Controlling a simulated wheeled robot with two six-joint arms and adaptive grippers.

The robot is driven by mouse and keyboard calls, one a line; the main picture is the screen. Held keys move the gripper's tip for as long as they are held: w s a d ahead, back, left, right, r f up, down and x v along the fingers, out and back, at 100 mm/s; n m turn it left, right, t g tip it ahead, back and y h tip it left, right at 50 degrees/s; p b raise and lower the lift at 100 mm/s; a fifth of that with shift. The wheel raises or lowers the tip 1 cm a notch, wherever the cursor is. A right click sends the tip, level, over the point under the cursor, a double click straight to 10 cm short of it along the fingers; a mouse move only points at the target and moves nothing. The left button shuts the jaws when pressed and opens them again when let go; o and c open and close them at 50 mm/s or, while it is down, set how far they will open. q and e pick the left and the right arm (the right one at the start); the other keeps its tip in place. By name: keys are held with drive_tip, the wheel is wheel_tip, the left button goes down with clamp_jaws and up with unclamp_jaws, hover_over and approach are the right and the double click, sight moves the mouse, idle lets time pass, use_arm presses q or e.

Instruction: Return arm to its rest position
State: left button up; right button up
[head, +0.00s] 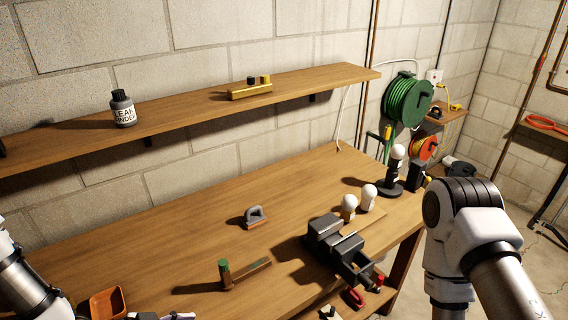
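My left arm (28,272) comes in at the lower left corner and runs out past the bottom edge. A few grey-white parts (165,316) show at the bottom edge near it; I cannot tell what they are, and no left fingertips show. My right arm (470,240) stands at the right, bent at a dark ribbed joint, with its links running down out of the picture. Its gripper does not show. The wooden workbench (150,245) lies between the two arms.
On the bench are a grey vise (335,240), light bulbs (368,197), a sanding block (255,217), a green-topped wooden piece (226,272) and an orange tray (107,303). A shelf (190,105) above holds a leak finder bottle (123,109). A green hose reel (408,100) hangs behind.

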use_arm(q)
drive_tip(key=s+f+n+g+y+b, duration=0.2)
drive_tip(key=s+f+b, duration=0.2)
drive_tip(key=f, duration=0.5)
drive_tip(key=s+a+f+n+g+y+b, duration=0.15)
drive_tip(key=s+f+b, duration=0.25)
drive_tip(key=f, duration=0.5)
drive_tip(key=s+f+n+g+y+b, duration=0.15)
drive_tip(key=s+f+b, duration=0.3)
drive_tip(key=f, duration=0.55)
drive_tip(key=a+n+y, duration=0.1)
drive_tip(key=n, duration=0.1)
drive_tip(key=s+a+n+y+p, duration=0.1)
drive_tip(key=a+n, duration=0.1)
drive_tip(key=a+n+y, duration=0.1)
drive_tip(key=n+y, duration=0.1)
drive_tip(key=shift+s+a+f+n+g+p, duration=0.15)
drive_tip(key=shift+a+n+g+p, duration=0.15)
drive_tip(key=shift+a, duration=0.1)
